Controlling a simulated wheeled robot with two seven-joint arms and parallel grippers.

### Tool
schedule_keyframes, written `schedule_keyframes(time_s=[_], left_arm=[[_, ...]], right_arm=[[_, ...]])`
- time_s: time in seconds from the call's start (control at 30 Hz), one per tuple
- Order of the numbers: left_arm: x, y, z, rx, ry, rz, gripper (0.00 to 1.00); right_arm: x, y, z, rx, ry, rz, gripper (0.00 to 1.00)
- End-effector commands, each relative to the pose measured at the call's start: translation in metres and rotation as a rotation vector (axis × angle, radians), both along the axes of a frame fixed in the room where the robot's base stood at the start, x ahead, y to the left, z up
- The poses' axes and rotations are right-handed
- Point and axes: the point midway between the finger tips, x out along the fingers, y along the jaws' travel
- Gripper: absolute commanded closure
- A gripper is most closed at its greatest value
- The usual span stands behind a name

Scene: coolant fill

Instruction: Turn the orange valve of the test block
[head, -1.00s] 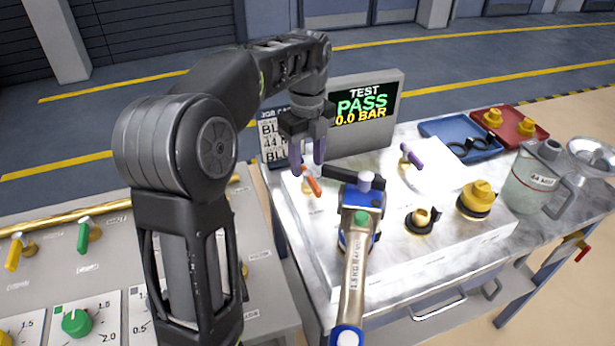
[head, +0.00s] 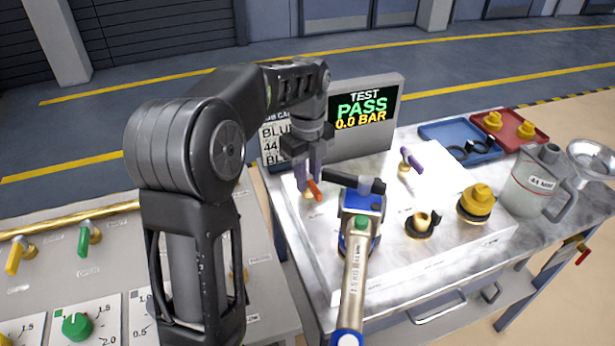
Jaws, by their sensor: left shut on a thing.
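The orange valve (head: 315,192) of the test block is a small lever on a brass fitting at the left of the white block top (head: 300,225). My left gripper (head: 314,184) points down and is shut on the orange valve. Its fingers hide part of the lever. My right gripper is not in view.
A blue-ended tool with a label (head: 355,265) stands just right of the valve, with a black bar at its top. A purple valve (head: 411,160) and yellow caps (head: 478,202) are farther right. The display (head: 365,108) behind reads TEST PASS 0.0 BAR. A jug (head: 535,180) stands at the right.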

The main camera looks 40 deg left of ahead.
Motion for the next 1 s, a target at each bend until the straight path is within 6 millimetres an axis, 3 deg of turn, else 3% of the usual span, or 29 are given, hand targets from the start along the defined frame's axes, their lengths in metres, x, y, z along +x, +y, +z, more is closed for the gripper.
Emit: schedule_keyframes(time_s=[0.17,0.67,1.0], left_arm=[[0.0001,0.0,0.0002,0.0,-0.001,0.0,1.0],[0.0002,-0.0002,0.0006,0.0,-0.001,0.019,1.0],[-0.0004,0.0001,0.0011,-0.002,0.001,0.169,1.0]], right_arm=[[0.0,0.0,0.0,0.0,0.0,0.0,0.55],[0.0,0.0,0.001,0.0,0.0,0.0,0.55],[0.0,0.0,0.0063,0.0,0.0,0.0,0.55]])
